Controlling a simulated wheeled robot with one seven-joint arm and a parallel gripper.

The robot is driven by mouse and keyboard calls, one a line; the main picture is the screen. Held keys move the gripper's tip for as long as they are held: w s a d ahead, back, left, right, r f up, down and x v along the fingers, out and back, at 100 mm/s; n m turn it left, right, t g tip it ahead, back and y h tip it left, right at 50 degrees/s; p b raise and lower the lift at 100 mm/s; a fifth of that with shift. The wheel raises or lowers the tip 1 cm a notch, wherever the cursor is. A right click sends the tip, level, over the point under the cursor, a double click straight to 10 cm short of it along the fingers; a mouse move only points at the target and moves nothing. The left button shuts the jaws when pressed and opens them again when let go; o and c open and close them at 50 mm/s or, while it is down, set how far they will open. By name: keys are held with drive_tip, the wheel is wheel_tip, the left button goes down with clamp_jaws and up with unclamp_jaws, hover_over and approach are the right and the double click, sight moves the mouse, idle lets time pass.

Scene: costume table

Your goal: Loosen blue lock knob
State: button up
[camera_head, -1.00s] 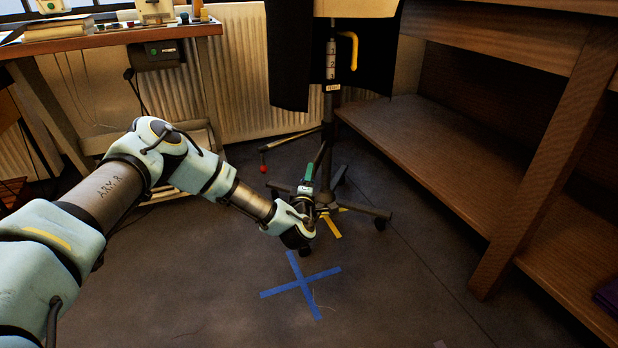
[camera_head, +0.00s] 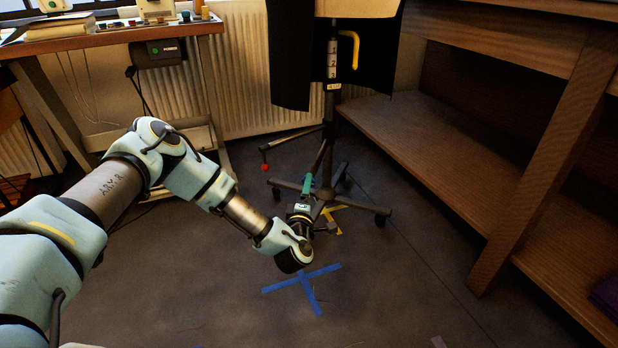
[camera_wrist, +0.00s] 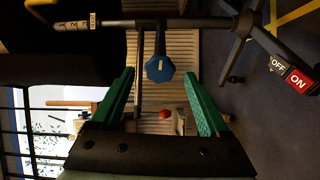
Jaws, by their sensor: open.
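The blue lock knob (camera_wrist: 160,69) shows in the wrist view on the dark stand post, which runs sideways across the top of that picture. In the head view the stand (camera_head: 328,130) is upright and the knob cannot be made out. My gripper (camera_wrist: 160,76) has two green fingers spread wide apart. The knob appears between the fingertips in the picture, with a gap on each side, and I see no contact. In the head view my gripper (camera_head: 307,185) is low at the stand's base, its green finger pointing up toward the post.
A yellow hook (camera_head: 350,48) and dark cloth (camera_head: 288,60) hang at the stand's top. Stand legs (camera_head: 362,206) spread over the floor. A wooden shelf (camera_head: 430,150) stands at right, a desk (camera_head: 120,36) at left. Floor around the blue tape cross (camera_head: 303,288) is clear.

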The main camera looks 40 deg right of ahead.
drive_tip(key=v, duration=0.3)
drive_tip(key=shift+s+a, duration=0.15)
drive_tip(key=shift+a, duration=0.1)
idle(0.4)
drive_tip(key=w+a+r+m+g, duration=0.1)
drive_tip(key=w+r+m+g, duration=0.2)
drive_tip(key=w+m, duration=0.25)
drive_tip(key=w+a+r+m+g+y, duration=0.1)
drive_tip(key=w+a+r+m+y, duration=0.2)
drive_tip(key=a, duration=0.5)
drive_tip(key=w+a+r+g+y, duration=0.1)
drive_tip(key=w+a+r+y, duration=0.2)
drive_tip(key=a, duration=0.6)
drive_tip(key=w+a+r+m+g+y, duration=0.1)
drive_tip(key=w+a+r+m+y, duration=0.15)
drive_tip(key=w+a, duration=0.4)
drive_tip(key=s+a+r+n+g+y, duration=0.1)
drive_tip(key=s+a+r+y, duration=0.15)
drive_tip(key=s+a, duration=0.45)
drive_tip(key=s+a+r+n+g+y, duration=0.1)
drive_tip(key=s+a+r+g, duration=0.2)
drive_tip(key=a, duration=0.9)
drive_tip(key=s+a+r+n+y, duration=0.15)
drive_tip(key=s+a+r, duration=0.25)
drive_tip(key=a, duration=0.5)
wheel_tip(320, 180, up, 36)
drive_tip(key=p, duration=3.6)
drive_tip(key=shift+s, duration=0.4)
